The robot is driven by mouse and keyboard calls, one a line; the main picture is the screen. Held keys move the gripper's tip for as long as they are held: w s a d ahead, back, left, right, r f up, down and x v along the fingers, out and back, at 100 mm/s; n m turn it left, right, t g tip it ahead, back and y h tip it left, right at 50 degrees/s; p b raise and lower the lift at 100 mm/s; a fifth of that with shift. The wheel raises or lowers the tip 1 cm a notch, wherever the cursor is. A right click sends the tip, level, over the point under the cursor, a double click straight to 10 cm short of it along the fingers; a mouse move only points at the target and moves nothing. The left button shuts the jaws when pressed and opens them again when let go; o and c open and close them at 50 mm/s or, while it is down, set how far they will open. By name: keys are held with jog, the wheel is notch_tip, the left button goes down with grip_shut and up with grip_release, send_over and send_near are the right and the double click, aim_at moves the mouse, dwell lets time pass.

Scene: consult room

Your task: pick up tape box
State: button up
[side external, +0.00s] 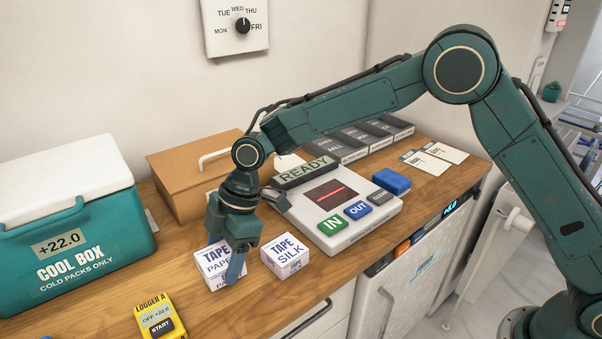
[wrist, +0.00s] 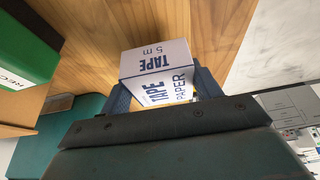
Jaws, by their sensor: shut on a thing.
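A white box marked TAPE PAPER (side external: 213,264) is on the wooden counter in the side view. My gripper (side external: 232,264) points down over it and is shut on it. In the wrist view the same tape box (wrist: 158,68) sits between the two blue-grey fingers of my gripper (wrist: 160,92), its TAPE, PAPER and 5 m print showing. Whether the box still touches the counter is hard to tell. A second white box marked TAPE SILK (side external: 285,256) stands just right of it, apart from my gripper.
A teal cool box (side external: 95,236) stands at the left and a yellow logger (side external: 159,318) near the front edge. A scanner unit (side external: 338,215) with IN and OUT buttons is right of the boxes. A brown box (side external: 182,196) with a pale handle is behind.

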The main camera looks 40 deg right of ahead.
aim_at(227, 248)
notch_tip(227, 248, up, 16)
jog(key=shift+r, duration=0.2)
dwell(0.8)
jog(key=w+d+f, duration=0.2)
jog(key=d, duration=1.4)
jog(key=w+d+f, duration=0.2)
jog(key=w+d, duration=0.1)
jog(key=d, duration=1.3)
jog(key=shift+f, duration=0.1)
jog(key=shift+f, duration=3.9)
